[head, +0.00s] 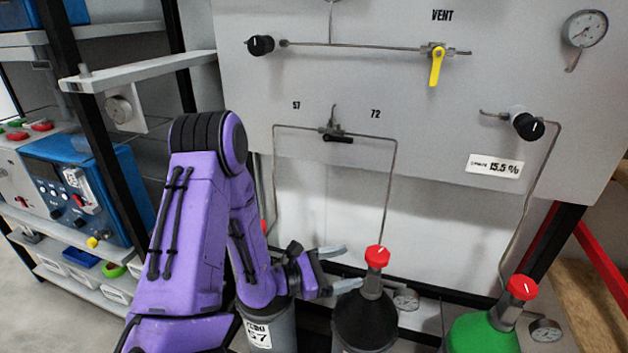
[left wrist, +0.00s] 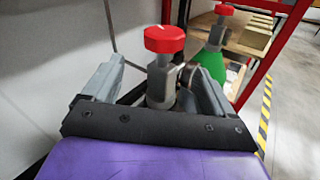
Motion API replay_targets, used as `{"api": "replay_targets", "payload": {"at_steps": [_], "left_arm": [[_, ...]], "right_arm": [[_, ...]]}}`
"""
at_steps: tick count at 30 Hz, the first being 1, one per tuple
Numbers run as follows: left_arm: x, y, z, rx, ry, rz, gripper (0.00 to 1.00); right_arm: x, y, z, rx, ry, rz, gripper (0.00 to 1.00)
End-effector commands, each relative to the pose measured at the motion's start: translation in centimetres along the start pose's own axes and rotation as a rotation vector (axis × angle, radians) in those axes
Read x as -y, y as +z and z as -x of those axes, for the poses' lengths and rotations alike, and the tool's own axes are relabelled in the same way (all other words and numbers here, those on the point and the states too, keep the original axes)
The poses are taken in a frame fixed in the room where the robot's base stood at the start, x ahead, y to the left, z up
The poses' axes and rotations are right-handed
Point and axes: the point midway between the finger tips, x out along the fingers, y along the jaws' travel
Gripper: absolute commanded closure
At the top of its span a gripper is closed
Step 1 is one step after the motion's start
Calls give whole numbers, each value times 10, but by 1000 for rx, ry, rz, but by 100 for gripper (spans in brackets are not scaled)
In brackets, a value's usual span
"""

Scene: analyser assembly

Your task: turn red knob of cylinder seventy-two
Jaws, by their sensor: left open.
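The red knob (head: 377,256) tops the valve of a dark cylinder (head: 365,320), below the pipe marked 72 on the panel. My left gripper (head: 338,268) is open, just left of this knob and valve, with its fingers pointing at them. In the left wrist view, the red knob (left wrist: 165,40) shows between and beyond the two spread fingers of the gripper (left wrist: 158,82), its stem lined up with the gap. I see no grip on it. My right gripper is in neither view.
Cylinder 57 (head: 270,328) stands left, partly hidden by my left arm. A green cylinder (head: 482,335) with its own red knob (head: 523,287) stands right. A gauge (head: 406,299) sits beside the dark cylinder's valve. The grey panel (head: 440,110) rises behind.

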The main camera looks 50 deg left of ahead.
Motion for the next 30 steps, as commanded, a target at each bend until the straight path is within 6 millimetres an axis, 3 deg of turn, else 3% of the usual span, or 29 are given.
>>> {"api": "replay_targets", "payload": {"at_steps": [7, 14, 30], "left_arm": [[14, -60, -8, -239, 43, -442, 14], [32, -112, -2, -454, -16, -793, 14], [92, -212, 48, -848, -436, -1423, 14]], "right_arm": [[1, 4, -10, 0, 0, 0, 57], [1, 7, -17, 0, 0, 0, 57], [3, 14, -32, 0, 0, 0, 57]]}}
